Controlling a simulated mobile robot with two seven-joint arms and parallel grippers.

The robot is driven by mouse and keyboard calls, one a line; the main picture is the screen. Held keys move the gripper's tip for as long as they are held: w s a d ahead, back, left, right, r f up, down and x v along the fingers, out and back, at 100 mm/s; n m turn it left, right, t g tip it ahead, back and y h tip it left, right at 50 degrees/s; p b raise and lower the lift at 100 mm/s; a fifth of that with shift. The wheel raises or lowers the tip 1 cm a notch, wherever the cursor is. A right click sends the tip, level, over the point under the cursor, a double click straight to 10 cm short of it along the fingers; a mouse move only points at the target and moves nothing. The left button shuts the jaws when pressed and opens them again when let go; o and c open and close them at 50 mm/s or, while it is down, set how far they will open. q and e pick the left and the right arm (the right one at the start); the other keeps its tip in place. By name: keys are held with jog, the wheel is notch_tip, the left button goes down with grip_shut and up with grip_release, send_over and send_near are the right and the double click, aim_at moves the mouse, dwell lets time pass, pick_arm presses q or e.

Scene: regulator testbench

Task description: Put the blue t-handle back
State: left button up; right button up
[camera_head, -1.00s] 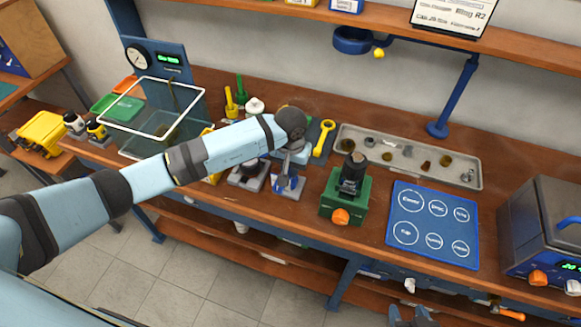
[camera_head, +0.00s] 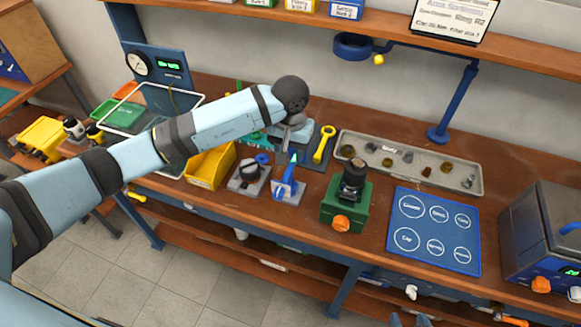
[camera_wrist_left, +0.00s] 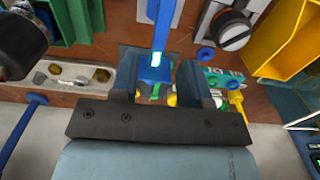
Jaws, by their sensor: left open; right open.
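A blue handle (camera_head: 290,172) stands up from a small grey base plate (camera_head: 290,192) near the front of the bench. I take it for the t-handle, but its crossbar is not clear. In the left wrist view a blue bar (camera_wrist_left: 165,25) runs down to a blue block (camera_wrist_left: 155,73) between the fingers. My left gripper (camera_wrist_left: 157,65) is open; I cannot tell if it touches the block. In the head view my left gripper (camera_head: 288,138) is behind the blue handle, partly hidden by its wrist. Part of what looks like my right gripper (camera_head: 408,320) shows at the bottom edge.
A grey block with a black knob (camera_head: 250,173) and a yellow bin (camera_head: 210,166) stand left of the handle. A green fixture (camera_head: 345,205) is to its right.

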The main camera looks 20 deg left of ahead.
aim_at(291, 167)
pick_arm(q)
jog(key=s+d+r+n+h, duration=0.2)
jog(key=s+d+n+h, duration=0.55)
jog(key=n+h, duration=0.3)
jog(key=s+d+r+n+h, duration=0.3)
jog(key=s+d+n+h, duration=0.3)
jog(key=d+n+h, duration=0.4)
jog(key=a+f+n+t+y, duration=0.55)
jog(key=n+t, duration=0.25)
jog(key=n, duration=0.8)
jog(key=a+f+n+t+y, duration=0.45)
jog(key=a+n+t, duration=0.35)
jog(key=n, duration=0.9)
jog(key=s+a+f+n+g+y, duration=0.2)
jog(key=s+a+f+n+y, duration=0.1)
jog(key=s+f+n, duration=0.3)
jog(key=s+a+f+n+g+y, duration=0.3)
jog(key=s+f+n, duration=0.3)
jog(key=f+n, duration=0.2)
jog(key=shift+a+n+y+b, duration=0.3)
jog(key=shift+a+n+y, duration=0.2)
jog(key=shift+n, duration=0.45)
